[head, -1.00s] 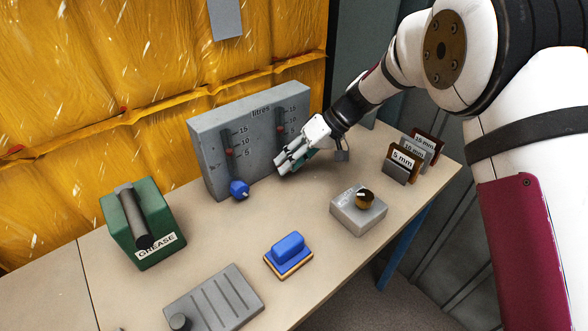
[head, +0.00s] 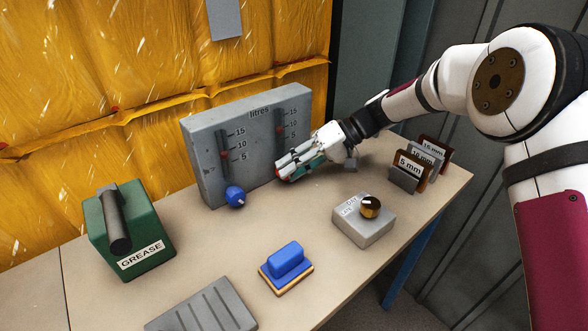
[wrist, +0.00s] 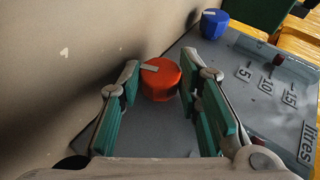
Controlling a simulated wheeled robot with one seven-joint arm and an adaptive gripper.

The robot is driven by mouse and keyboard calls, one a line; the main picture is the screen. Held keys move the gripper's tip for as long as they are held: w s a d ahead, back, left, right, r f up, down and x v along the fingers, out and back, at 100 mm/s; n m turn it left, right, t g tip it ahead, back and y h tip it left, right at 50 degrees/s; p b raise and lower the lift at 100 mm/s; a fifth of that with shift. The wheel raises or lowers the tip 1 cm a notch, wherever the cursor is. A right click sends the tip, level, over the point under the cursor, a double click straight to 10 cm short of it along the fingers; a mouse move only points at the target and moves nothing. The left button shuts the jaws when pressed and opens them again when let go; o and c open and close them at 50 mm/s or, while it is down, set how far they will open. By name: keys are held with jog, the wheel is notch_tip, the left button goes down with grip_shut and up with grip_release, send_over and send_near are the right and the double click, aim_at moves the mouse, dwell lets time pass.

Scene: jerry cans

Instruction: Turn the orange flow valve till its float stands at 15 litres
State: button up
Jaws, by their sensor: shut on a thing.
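The grey gauge panel (head: 205,170) stands upright at the back of the table, with two slots marked 5, 10 and 15. My gripper (head: 281,173) is at the foot of its right slot. In the wrist view my gripper (wrist: 160,88) is shut on the orange valve (wrist: 160,79), one finger on either side. The valve is mostly hidden behind the fingers in the head view. The right slot's red float (head: 279,130) stands in its upper part, around the 10 to 15 marks; I cannot read it exactly.
A blue valve (head: 235,196) is under the left slot, its float (head: 224,155) between 5 and 10. A green grease box (head: 150,235), blue-topped block (head: 287,259), grey box with brass knob (head: 365,228) and upright size plates (head: 408,172) stand around. Mid-table is clear.

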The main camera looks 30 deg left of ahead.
jog(key=o, duration=1.1)
jog(key=shift+o, duration=0.2)
jog(key=shift+d, duration=0.1)
jog(key=shift+v, duration=3.95)
jog(key=shift+r, duration=0.1)
